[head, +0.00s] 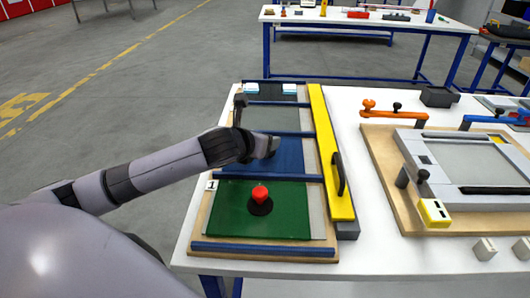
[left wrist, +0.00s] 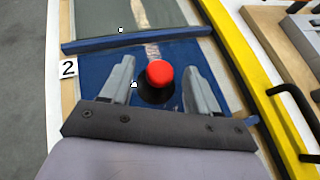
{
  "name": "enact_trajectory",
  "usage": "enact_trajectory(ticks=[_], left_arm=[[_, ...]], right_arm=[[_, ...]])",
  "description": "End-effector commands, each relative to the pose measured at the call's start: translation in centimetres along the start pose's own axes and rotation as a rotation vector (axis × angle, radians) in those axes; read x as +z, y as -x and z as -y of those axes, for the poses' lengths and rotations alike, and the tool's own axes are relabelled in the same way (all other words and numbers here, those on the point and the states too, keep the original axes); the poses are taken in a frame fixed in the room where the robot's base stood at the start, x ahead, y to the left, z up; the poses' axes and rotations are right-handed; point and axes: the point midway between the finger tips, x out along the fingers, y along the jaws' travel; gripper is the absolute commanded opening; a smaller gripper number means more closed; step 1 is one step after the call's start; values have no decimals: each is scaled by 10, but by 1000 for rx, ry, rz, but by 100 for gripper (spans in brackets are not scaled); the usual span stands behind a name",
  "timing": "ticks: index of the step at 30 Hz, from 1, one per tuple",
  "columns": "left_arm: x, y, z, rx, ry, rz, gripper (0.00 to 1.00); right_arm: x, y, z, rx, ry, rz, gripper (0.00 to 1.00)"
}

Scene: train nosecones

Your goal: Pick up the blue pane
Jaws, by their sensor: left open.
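The blue pane (head: 287,158) lies flat in the middle section of a wooden rack on the white table. In the left wrist view the blue pane (left wrist: 188,56) carries a round red knob (left wrist: 159,73) on a black base. My left gripper (head: 274,145) is above the blue pane in the head view. In the left wrist view my left gripper (left wrist: 157,85) is open, with one finger on each side of the red knob. Whether the fingers touch the knob I cannot tell. In the head view my arm hides the knob.
A green pane (head: 285,215) with a red knob (head: 260,193) lies nearer in the rack, and a grey pane (head: 275,119) farther. A yellow bar (head: 331,160) with a black handle runs along the rack's right side. A wooden board (head: 385,165) with a framed fixture stands farther right.

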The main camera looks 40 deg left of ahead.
Motion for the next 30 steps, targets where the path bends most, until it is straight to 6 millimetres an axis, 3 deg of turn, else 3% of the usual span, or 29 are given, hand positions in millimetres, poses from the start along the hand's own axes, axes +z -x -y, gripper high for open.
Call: enact_trajectory(ticks=[10,11,16,30], left_arm=[[0,-7,0,-2,-1,0,61],[0,-7,0,-2,-1,0,54],[0,-6,0,-2,-1,0,0],[0,-6,0,-2,-1,0,0]], right_arm=[[0,0,0,0,0,-1,43],[0,0,0,0,0,-1,43],[0,0,0,0,0,-2,43],[-1,-1,0,0,0,-4,43]])
